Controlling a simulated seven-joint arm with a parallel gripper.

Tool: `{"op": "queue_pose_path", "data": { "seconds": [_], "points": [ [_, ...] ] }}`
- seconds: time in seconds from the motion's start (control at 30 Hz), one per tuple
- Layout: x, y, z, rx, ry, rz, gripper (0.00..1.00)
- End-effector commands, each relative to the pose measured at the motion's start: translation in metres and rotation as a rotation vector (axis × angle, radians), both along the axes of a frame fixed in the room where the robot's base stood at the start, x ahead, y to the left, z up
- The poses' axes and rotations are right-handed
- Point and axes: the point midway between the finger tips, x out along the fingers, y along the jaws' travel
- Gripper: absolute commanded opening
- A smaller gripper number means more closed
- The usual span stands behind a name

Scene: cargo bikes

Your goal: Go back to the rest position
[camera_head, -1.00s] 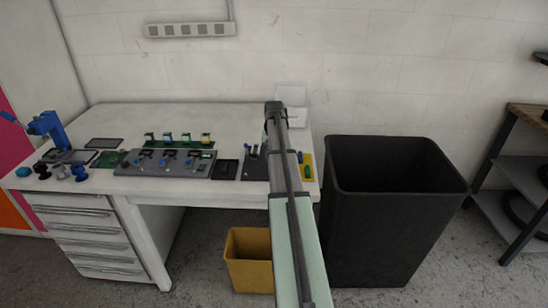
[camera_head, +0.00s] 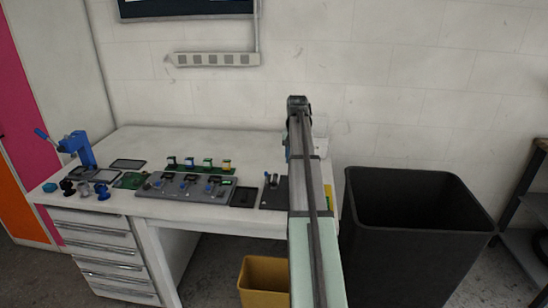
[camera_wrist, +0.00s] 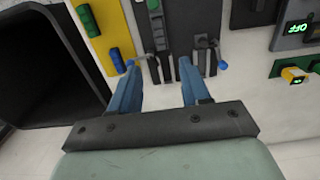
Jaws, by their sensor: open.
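My gripper shows in the wrist view (camera_wrist: 158,75) with two blue fingers spread apart and nothing between them. It is over the right part of the white workbench (camera_head: 262,150). A dark holder with blue-handled tools (camera_wrist: 180,50) lies just beyond the fingertips in the wrist view. In the head view my arm stretches away over the bench's right end, and the fingers are mostly hidden behind it.
A large black bin (camera_head: 420,200) stands right of the bench, with a yellow bin (camera_head: 264,278) below. A grey fixture board (camera_head: 186,187), a dark tray (camera_head: 243,197) and a blue press (camera_head: 78,150) are on the bench. The bench's back is clear.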

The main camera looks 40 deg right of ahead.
Motion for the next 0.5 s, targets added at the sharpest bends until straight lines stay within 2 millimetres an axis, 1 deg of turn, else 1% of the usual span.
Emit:
{"op": "queue_pose_path", "data": {
  "seconds": [0.17,0.27,0.37,0.47,0.5],
  "points": [
    [0.0,0.0,0.002,0.0,0.0,0.0,0.47],
    [-0.004,0.003,-0.002,0.0,0.003,-0.004,0.47],
    [-0.021,0.013,-0.018,-0.003,0.012,-0.023,0.47],
    [-0.052,0.032,-0.046,-0.013,0.032,-0.061,0.47],
    [-0.067,0.041,-0.06,-0.017,0.042,-0.08,0.47]
  ]
}}
